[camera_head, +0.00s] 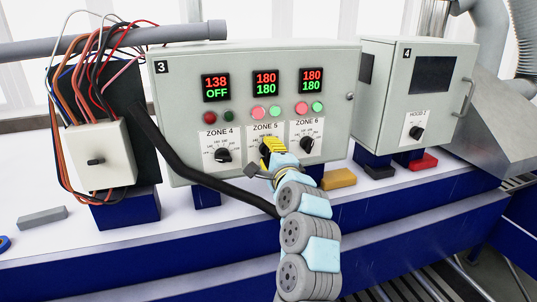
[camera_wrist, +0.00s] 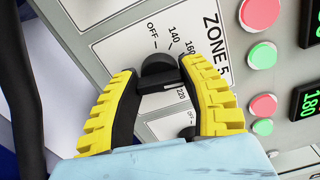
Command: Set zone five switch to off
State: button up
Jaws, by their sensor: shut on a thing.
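The black zone five switch (camera_wrist: 158,66) is a rotary knob on a white dial plate (camera_wrist: 120,50) marked OFF, 140, 160 and 220 in the wrist view. My gripper (camera_wrist: 160,78) has its yellow ribbed fingers on both sides of the knob and is shut on it. The knob's pointer direction is hard to tell, as the fingers cover part of the dial. In the head view my gripper (camera_head: 268,148) hides most of the knob below the ZONE 5 label. The zone five display (camera_head: 265,83) reads 180 over 180.
The grey control box (camera_head: 180,120) also holds the zone four knob (camera_head: 223,155) and zone six knob (camera_head: 307,145) close on either side. A black cable (camera_head: 190,180) runs past on the left. A second box (camera_head: 385,100) with a hood knob (camera_head: 416,133) stands right.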

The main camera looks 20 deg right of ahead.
jog(key=n+b, duration=0.3)
jog(key=n, duration=0.2)
jog(key=shift+f, duration=0.2)
jog(key=n+b, duration=0.4)
jog(key=shift+f+n, duration=0.1)
jog(key=shift+n, duration=0.3)
jog(key=n+b, duration=0.3)
jog(key=n, duration=0.1)
jog(key=shift+r+n+b, duration=0.25)
jog(key=shift+n+b, duration=0.85)
jog(key=shift+n, duration=0.2)
jog(key=o, duration=1.2)
jog(key=s, duration=1.2)
jog(key=shift+a, duration=0.4)
